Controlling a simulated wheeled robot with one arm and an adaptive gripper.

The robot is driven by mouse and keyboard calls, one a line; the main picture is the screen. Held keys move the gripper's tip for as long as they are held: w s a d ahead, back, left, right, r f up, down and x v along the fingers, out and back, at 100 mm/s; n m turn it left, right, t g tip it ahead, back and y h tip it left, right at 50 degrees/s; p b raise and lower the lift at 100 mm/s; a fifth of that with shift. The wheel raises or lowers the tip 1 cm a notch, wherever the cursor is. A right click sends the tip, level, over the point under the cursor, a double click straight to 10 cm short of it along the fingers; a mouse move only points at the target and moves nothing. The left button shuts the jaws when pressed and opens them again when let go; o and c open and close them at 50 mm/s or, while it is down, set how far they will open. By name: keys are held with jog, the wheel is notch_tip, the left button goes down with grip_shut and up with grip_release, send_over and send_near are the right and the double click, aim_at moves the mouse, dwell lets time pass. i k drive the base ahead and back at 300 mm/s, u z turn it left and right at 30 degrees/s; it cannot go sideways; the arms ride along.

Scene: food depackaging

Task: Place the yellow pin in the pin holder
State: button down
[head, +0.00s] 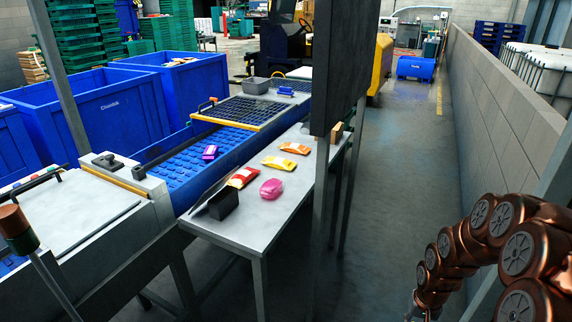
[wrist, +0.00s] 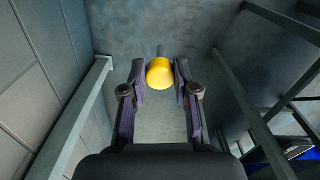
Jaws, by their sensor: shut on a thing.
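The yellow pin (wrist: 160,73) is between the fingertips of my gripper (wrist: 160,78) in the wrist view. Its round yellow head faces the camera, and a short grey shaft shows beyond it. My gripper is shut on the pin and holds it in the open over a grey floor. In the head view my copper-coloured arm reaches down at the lower right, and the pin cannot be made out there. I cannot make out the pin holder in either view.
Grey frame bars flank my gripper on the left (wrist: 84,112) and right (wrist: 250,112). A concrete wall (head: 500,90) runs along the right. A table (head: 265,220) carries several colourful packages beside a blue conveyor (head: 190,170). A dark panel (head: 345,60) hangs mid-view. The aisle floor (head: 410,150) is clear.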

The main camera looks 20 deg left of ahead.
aim_at(142, 178)
jog(key=u, duration=2.3)
jog(key=i, duration=0.3)
